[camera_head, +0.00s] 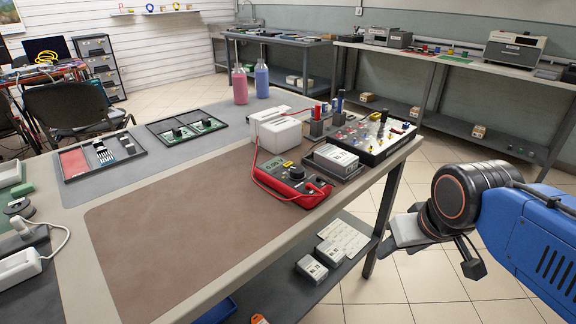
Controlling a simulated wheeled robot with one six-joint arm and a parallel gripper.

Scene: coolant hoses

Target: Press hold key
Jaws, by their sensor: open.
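A red multimeter (292,186) lies on the workbench's right part, beside the brown mat. It has a greenish lit display, a dark round dial and a red lead curving round its left side. Its small keys are too small to read, so I cannot pick out the hold key. My gripper (398,240) is at the right, off the bench's right edge and well apart from the multimeter. It is open, with nothing seen in it. My wrist hides part of it, and its fingertips are not clear.
A white box (277,134), a tray of white packs (335,158) and a black control panel (376,138) stand behind the multimeter. Two bottles, one pink (240,85) and one blue (262,80), stand at the back. The brown mat (180,225) is bare. Boxes lie on the lower shelf.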

